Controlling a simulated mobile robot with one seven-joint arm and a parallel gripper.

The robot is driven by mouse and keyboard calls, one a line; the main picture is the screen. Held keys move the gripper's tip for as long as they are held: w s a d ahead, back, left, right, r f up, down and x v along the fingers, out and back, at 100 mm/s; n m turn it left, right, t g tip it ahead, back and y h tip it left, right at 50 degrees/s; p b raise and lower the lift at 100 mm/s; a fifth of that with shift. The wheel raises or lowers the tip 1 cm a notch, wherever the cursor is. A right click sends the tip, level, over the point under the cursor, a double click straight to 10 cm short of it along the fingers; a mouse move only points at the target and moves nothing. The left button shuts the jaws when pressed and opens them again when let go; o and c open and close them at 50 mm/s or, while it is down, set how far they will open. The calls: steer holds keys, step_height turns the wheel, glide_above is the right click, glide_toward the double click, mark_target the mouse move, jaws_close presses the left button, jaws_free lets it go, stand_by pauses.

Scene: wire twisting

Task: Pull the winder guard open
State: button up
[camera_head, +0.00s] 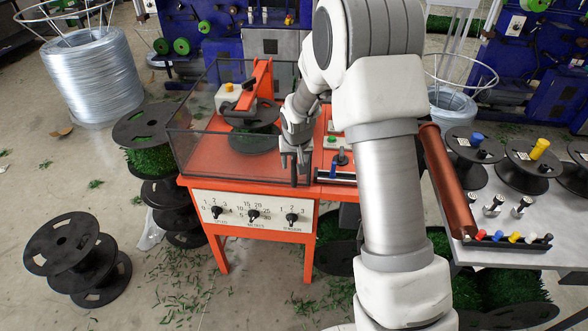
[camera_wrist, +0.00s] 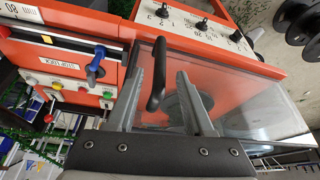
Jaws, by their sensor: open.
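The winder guard (camera_head: 230,145) is a clear, dark-edged box over the orange winder (camera_head: 205,185). It looks closed in the head view, with a black spool (camera_head: 250,138) and an orange arm inside. In the wrist view its pane (camera_wrist: 255,110) shows at the right, with a black bar handle (camera_wrist: 157,75) standing out from it. My gripper (camera_head: 295,155) is at the guard's front right corner. In the wrist view, my gripper (camera_wrist: 162,76) is open, with the handle between its two fingers. Contact with the handle cannot be told.
The front panel with three black knobs (camera_head: 253,216) is below the guard. A control box with coloured buttons and a blue-handled lever (camera_wrist: 96,62) is beside the handle. A side table with spools (camera_head: 525,165) stands at the right. Loose spools (camera_head: 75,250) stand on the floor at the left.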

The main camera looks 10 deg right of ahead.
mark_target(294, 166)
steer(key=shift+x, duration=2.55)
steer(key=shift+c, duration=0.2)
jaws_close()
